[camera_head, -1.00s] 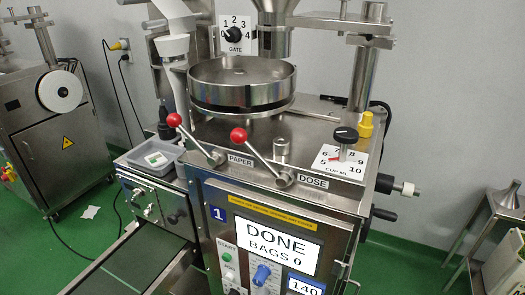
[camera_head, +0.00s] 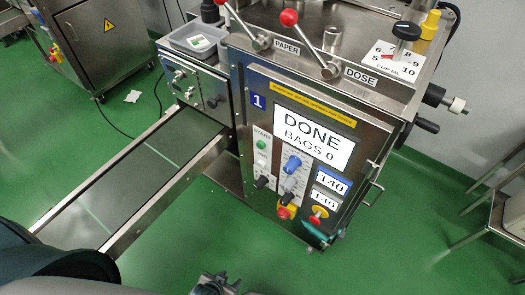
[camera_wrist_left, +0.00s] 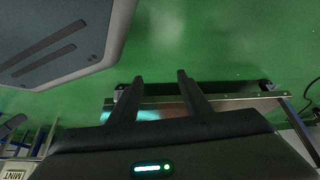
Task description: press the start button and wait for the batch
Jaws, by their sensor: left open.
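The green start button (camera_head: 261,144) sits under the START label at the left of the machine's front panel. The display (camera_head: 315,137) beside it reads DONE, BAGS 0. My left gripper (camera_head: 216,281) is at the bottom edge of the head view, below and in front of the panel, well apart from the button. In the left wrist view my left gripper (camera_wrist_left: 160,80) has its two dark fingers spread with nothing between them. The start button is not seen in the wrist view. My right gripper is not seen.
A conveyor (camera_head: 145,170) slopes out to the left. Red-tipped levers (camera_head: 289,18) stand on top. Green floor in front of the machine is clear.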

